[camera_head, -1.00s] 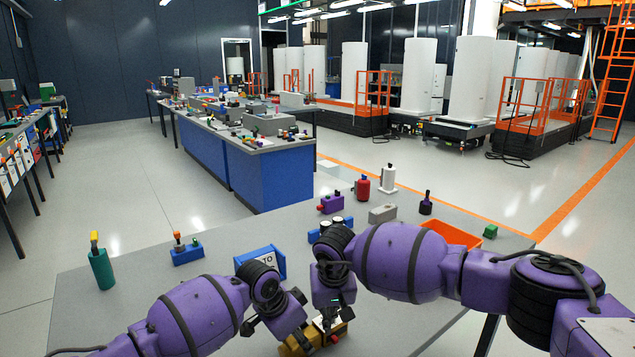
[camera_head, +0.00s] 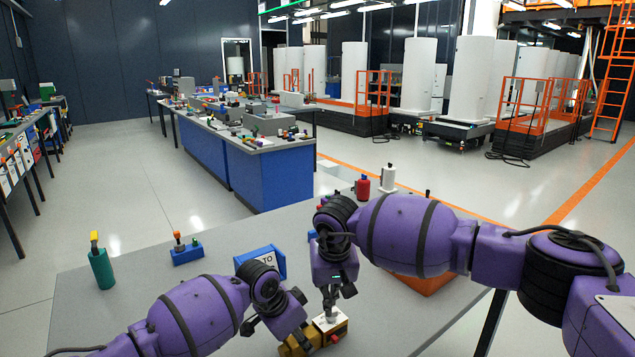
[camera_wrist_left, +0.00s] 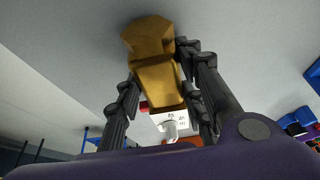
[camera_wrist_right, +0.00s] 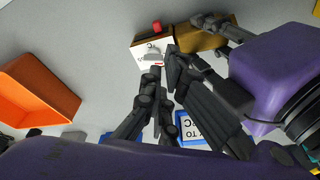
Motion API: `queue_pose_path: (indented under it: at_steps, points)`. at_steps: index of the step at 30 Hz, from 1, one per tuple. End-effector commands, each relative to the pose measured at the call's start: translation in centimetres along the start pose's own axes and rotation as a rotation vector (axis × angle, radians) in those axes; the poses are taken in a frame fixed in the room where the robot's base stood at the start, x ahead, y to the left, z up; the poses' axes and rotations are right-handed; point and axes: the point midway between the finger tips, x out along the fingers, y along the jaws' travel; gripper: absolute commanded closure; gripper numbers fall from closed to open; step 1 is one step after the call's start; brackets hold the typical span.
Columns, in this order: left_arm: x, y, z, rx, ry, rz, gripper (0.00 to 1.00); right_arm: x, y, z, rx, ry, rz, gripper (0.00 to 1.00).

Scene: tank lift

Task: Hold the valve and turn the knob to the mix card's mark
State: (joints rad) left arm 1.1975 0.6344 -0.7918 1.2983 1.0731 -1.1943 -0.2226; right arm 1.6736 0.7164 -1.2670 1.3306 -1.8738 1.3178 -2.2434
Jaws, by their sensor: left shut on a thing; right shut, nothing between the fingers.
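My left gripper (camera_wrist_left: 158,72) is shut on the valve's body. In the right wrist view, the knob (camera_wrist_right: 153,58) is on the plate, whose marks are too small to read. My right gripper (camera_wrist_right: 162,78) is shut and empty, its fingertips close to the knob; I cannot tell whether they touch. The mix card stands in a blue holder (camera_head: 281,262) behind the arms, partly hidden; only "TO" shows in the head view.
A green cylinder (camera_head: 102,268) and a blue block with an orange-topped part (camera_head: 186,254) stand at the left of the table. An orange bin (camera_wrist_right: 38,88) is at the right, mostly behind my right arm. Red (camera_head: 362,187) and white (camera_head: 388,178) bottles stand at the back.

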Motion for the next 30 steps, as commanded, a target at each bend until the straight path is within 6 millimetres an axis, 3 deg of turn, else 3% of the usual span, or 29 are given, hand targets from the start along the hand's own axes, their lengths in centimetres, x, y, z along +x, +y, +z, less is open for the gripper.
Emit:
queue_pose_path:
  at_steps: [6, 11, 30]
  points:
    - [0.0, -0.1, 0.0, 0.0, 0.0, -0.001, 1.0, -0.8, 2.1, 0.1, 0.002, -0.001, -0.001, 1.0]
    - [0.0, 0.0, 0.0, 0.0, 0.0, -0.001, 1.0, -0.6, 2.3, 0.2, 0.001, -0.001, 0.001, 1.0]
    - [0.0, 0.0, 0.0, 0.0, 0.0, 0.0, 1.0, 5.6, 2.3, 1.8, 0.001, -0.001, 0.001, 1.0]
